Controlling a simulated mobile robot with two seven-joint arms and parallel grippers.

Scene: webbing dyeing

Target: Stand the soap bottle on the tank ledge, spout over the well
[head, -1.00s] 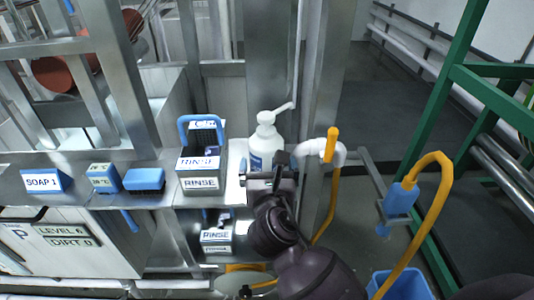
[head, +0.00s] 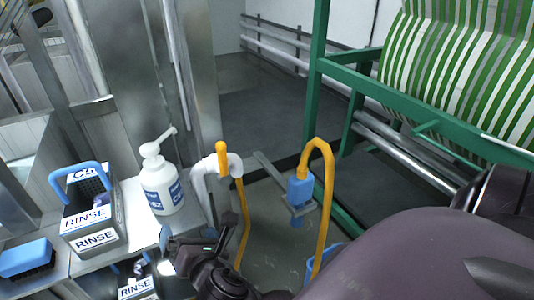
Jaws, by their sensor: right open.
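The white soap bottle (head: 160,190) with a blue label stands upright on the metal tank ledge (head: 147,228), near its right end. Its pump spout points up and to the right in the picture, toward the post and away from the tank at the left. My right gripper (head: 196,238) is open and empty, just in front of the bottle and a little to its right, with a visible gap between them. The tank well is mostly cut off at the left edge. My left gripper is not in view.
A blue-handled rinse caddy (head: 93,215) stands left of the bottle, with a blue brush (head: 26,258) farther left. A white pipe with a yellow lever (head: 222,158) rises close on the right. A yellow hose (head: 328,200) and green frame (head: 316,75) stand beyond.

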